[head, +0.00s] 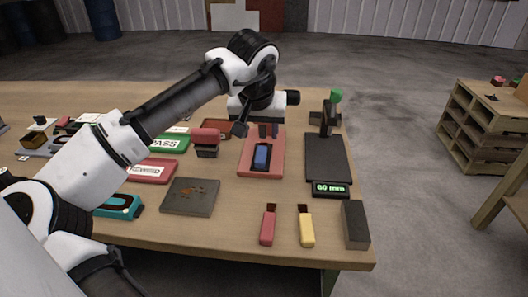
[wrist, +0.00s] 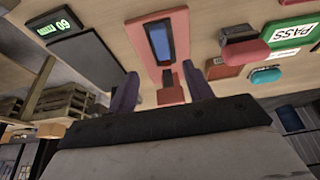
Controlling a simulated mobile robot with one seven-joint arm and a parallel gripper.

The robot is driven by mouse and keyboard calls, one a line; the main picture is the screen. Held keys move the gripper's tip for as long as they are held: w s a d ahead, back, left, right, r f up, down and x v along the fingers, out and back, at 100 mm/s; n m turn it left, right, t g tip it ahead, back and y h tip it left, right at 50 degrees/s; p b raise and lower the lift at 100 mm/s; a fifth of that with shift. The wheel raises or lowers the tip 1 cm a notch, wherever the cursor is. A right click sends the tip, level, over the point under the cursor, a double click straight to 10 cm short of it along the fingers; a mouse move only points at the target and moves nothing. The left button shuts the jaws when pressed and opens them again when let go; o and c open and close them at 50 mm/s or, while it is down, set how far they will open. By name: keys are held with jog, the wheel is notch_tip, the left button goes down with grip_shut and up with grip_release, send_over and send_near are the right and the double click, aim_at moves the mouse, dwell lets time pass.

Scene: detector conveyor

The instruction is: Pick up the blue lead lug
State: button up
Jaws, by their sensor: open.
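The blue lead lug (head: 261,156) lies in a dark slot in a red tray (head: 246,162) on the table. In the wrist view, the blue lug (wrist: 160,42) shows near the top centre, in its red tray (wrist: 181,31). My gripper (head: 258,130) is at the tray's far end, above it. In the wrist view, my gripper (wrist: 159,69) is open, with its two dark fingers apart and nothing held between them. The lug lies beyond the fingertips. The exact height of the fingers over the tray is hard to tell.
A dark gauge with a "60 mm" display (head: 331,189) stands right of the tray. A red-topped stamp (head: 206,140) and green PASS plate (head: 168,143) are left. Red (head: 268,226) and yellow (head: 306,228) pieces and a dark block (head: 355,226) lie near the front edge.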

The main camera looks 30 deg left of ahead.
aim_at(261, 154)
jog(key=p+x, duration=0.1)
jog(key=x, duration=0.9)
jog(key=shift+a+f, duration=0.2)
grip_shut()
jog(key=shift+r+p, duration=0.1)
jog(key=shift+p, duration=0.25)
